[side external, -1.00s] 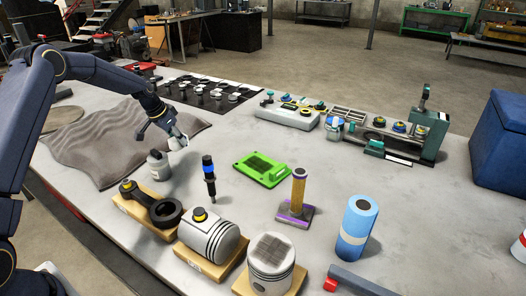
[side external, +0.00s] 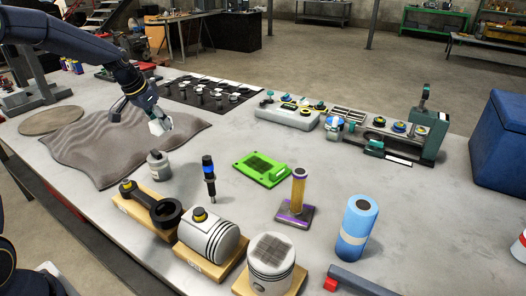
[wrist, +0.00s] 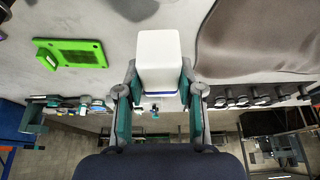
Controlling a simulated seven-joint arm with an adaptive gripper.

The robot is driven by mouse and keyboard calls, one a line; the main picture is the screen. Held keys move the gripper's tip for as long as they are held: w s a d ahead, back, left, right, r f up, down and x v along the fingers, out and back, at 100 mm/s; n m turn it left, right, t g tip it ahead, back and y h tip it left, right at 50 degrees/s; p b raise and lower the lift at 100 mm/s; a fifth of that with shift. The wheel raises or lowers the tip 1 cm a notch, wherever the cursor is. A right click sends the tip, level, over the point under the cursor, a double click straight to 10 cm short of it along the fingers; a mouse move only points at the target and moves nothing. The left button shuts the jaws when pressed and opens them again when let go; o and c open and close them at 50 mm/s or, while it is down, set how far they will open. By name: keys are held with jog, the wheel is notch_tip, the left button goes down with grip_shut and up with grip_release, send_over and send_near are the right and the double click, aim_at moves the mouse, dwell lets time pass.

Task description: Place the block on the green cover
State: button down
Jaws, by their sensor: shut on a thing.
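My gripper (side external: 153,112) is shut on a white block (side external: 160,125) and holds it over the grey cloth's right edge. In the wrist view, the block (wrist: 158,60) sits between the two fingers of my gripper (wrist: 158,88). The green cover (side external: 262,170) lies flat on the table, to the right of and nearer than the block, well apart from it. The cover also shows at the upper left of the wrist view (wrist: 88,53). Nothing rests on the cover.
A grey canister (side external: 158,166) and a blue-black upright tool (side external: 208,178) stand between the block and the cover's left side. A purple-based post (side external: 298,195) stands close to the cover's right. Pistons on wooden blocks (side external: 212,240) line the front.

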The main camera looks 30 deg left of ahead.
jog(key=w+d+m, duration=0.1)
jog(key=w+d, duration=0.7)
jog(key=w, duration=0.1)
jog(key=m+h, duration=0.2)
jog(key=m, duration=0.1)
send_over(261, 170)
jog(key=s+a, duration=0.1)
notch_tip(261, 170, down, 4)
jog(key=shift+g, duration=0.3)
jog(key=f, duration=0.6)
jog(key=shift+s+d, duration=0.2)
jog(key=shift+f, duration=2.05)
jog(key=shift+f, duration=0.1)
jog(key=c, duration=0.7)
grip_release()
